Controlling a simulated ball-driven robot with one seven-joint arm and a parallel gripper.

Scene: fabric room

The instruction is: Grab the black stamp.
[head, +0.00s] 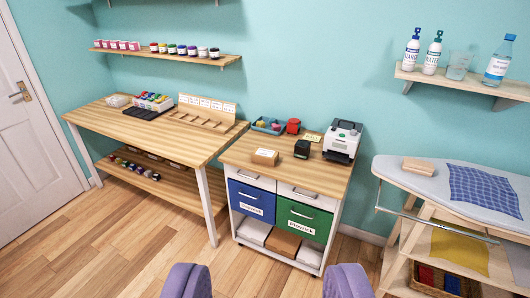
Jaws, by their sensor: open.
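A small black block that looks like the black stamp (302,149) stands on the wooden top of the drawer cabinet (232,154), right of centre. It is too small to make out details. My gripper (267,282) shows as two purple fingers at the bottom edge, wide apart and empty. It is well in front of the cabinet and apart from the stamp.
Near the stamp are a white machine (342,140), a red object (293,126), a blue tray (268,125) and a wooden block (265,157). A worktable (110,120) stands left, an ironing board (425,180) right. Floor (140,250) is clear at front left.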

